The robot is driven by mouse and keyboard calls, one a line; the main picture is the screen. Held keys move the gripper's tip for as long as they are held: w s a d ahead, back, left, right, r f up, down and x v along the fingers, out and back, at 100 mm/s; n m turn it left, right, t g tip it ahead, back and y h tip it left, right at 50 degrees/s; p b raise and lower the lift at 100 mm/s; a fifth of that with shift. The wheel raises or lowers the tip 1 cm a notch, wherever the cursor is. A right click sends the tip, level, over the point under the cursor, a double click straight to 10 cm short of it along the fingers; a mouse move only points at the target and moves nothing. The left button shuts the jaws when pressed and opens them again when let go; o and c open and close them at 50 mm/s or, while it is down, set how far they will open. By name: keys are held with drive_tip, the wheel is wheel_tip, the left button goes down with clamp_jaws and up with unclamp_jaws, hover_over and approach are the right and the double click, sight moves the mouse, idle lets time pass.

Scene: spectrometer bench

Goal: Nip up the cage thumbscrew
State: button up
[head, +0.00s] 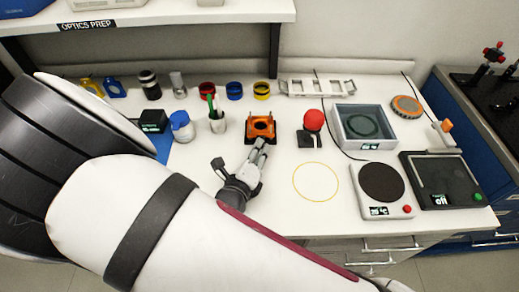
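An orange cage-like mount (260,127) with a dark round opening stands near the middle of the white bench. A cage thumbscrew is too small to make out on it. My gripper (240,156) is just in front of the mount, with its two fingers spread apart. The right finger reaches up close to the mount's front edge; I cannot tell whether it touches. The left finger is off to the left over bare bench. Nothing shows between the fingers.
A cup with a green item (217,123) and a blue-capped bottle (181,127) stand left of the mount. A red ball on a dark base (312,122) stands right. A grey bath (363,127) and hotplate (382,184) are further right. The yellow-ringed area (315,182) is clear.

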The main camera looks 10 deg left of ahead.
drive_tip(key=shift+w, duration=0.35)
drive_tip(key=shift+c, duration=0.6)
clamp_jaws()
